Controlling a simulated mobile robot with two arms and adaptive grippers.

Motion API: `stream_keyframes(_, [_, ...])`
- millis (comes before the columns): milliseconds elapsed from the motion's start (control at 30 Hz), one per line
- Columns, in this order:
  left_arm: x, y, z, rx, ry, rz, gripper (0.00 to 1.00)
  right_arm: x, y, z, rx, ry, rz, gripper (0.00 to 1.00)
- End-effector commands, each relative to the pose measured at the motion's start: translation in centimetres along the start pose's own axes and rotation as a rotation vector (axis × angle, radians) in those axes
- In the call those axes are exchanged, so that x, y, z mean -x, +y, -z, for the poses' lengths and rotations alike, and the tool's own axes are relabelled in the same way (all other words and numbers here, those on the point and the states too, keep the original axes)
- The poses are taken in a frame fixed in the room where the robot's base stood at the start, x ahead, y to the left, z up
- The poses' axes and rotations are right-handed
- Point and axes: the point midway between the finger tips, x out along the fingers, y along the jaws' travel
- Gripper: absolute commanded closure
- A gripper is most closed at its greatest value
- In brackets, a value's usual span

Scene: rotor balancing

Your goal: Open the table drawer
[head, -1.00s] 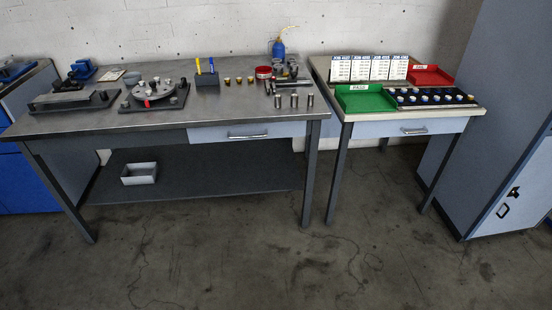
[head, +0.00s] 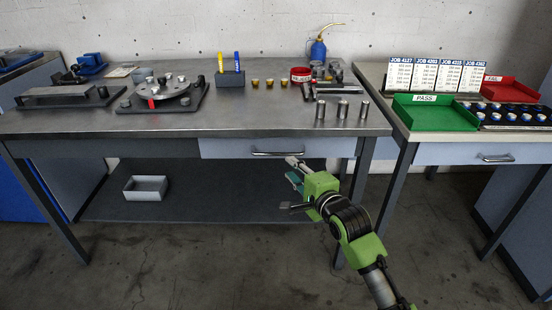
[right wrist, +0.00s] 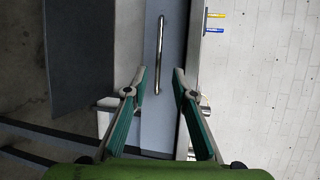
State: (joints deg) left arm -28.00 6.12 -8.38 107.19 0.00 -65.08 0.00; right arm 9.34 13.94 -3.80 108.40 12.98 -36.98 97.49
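The long work table (head: 240,125) has a light blue-grey drawer (head: 225,149) at the right part of its front. The drawer looks shut, with a metal bar handle (head: 275,153). My green right gripper (head: 289,169) is in front of and just below the handle. There the handle (right wrist: 159,55) stands beyond the fingertips, roughly in line with the gap, not visibly touched. My left gripper is not in view.
A smaller table at right has its own drawer (head: 530,158), a green tray (head: 434,115) and a red tray (head: 507,91). Metal cylinders (head: 342,110) stand near the long table's front edge. A grey bin (head: 146,188) sits on the lower shelf.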

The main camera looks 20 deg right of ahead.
Motion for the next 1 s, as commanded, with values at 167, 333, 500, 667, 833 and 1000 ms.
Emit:
stream_keyframes(167, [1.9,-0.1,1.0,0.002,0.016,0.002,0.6,-3.5,0.1,0.1,0.004,0.001,0.001,0.75])
stream_keyframes(333, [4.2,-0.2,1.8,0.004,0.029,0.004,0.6,-6.7,0.1,0.1,0.005,0.001,0.0,0.75])
stream_keyframes(500, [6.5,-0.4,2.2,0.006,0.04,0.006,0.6,-9.4,0.1,0.1,0.006,0.001,0.0,0.75])
stream_keyframes(667, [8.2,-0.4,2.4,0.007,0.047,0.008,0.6,-11.2,0.2,0.1,0.004,0.001,-0.001,0.75])
stream_keyframes(833, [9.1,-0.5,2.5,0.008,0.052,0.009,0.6,-12.1,0.1,0.0,0.005,0.0,-0.002,0.75])
stream_keyframes(1000, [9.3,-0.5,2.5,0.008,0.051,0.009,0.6,-12.3,0.1,0.0,0.005,0.0,-0.001,0.75])
